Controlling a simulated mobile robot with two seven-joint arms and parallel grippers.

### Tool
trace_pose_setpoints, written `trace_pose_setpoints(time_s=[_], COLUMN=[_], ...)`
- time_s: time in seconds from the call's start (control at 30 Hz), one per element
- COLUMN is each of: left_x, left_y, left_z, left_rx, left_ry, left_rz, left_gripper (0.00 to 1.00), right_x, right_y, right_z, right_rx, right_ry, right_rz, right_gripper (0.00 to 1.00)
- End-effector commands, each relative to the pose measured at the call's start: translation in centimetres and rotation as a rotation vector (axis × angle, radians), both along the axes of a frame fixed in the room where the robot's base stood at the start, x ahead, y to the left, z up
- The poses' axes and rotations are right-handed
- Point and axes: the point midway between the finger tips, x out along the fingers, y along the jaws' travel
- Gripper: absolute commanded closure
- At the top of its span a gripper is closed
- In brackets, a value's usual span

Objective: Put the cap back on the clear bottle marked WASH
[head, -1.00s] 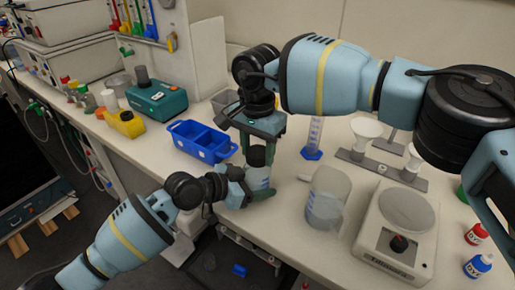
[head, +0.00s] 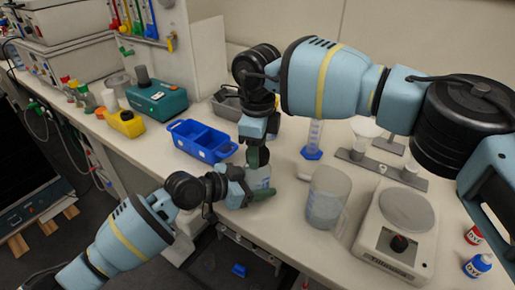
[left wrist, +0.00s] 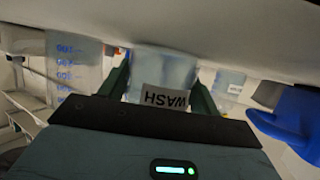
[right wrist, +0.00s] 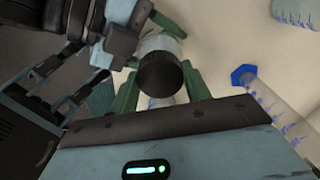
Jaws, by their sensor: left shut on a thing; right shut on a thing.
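The clear WASH bottle (head: 263,183) stands upright near the bench's front edge. Its label (left wrist: 163,97) shows upside down in the left wrist view. My left gripper (head: 252,188) is shut on the bottle's body from the front left. My right gripper (head: 258,157) points down from above and is shut on the dark cap (right wrist: 162,73). The cap is at the top of the bottle, in line with it. In the head view the fingers mostly hide the cap, and I cannot tell whether it is fully seated.
A larger clear vessel (head: 327,197) stands right of the bottle, with a balance (head: 397,238) beyond it. A blue-footed cylinder (head: 313,140) and a funnel rack (head: 375,167) stand behind. A blue tray (head: 203,141) lies to the left. My two grippers are very close together.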

Motion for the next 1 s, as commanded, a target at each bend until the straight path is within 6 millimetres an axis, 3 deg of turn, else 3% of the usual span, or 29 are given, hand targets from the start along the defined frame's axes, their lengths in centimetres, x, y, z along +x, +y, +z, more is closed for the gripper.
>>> trace_pose_setpoints(time_s=[0.8,0.93,1.0], left_x=[0.00,0.00,0.00], left_y=[0.00,0.00,0.00], left_z=[-0.02,-0.02,-0.02], left_rx=[0.001,0.000,0.001], left_ry=[0.000,0.000,0.000], left_rz=[0.000,0.000,0.000], left_gripper=[1.00,1.00,1.00], right_x=[-0.01,-0.01,-0.01], right_y=[0.03,0.03,0.04], right_z=[-0.08,-0.09,-0.08], right_rx=[0.001,0.002,0.002], right_ry=[0.002,0.002,0.002], right_rz=[-1.351,-1.527,-1.515], right_gripper=[0.80,0.80,0.80])
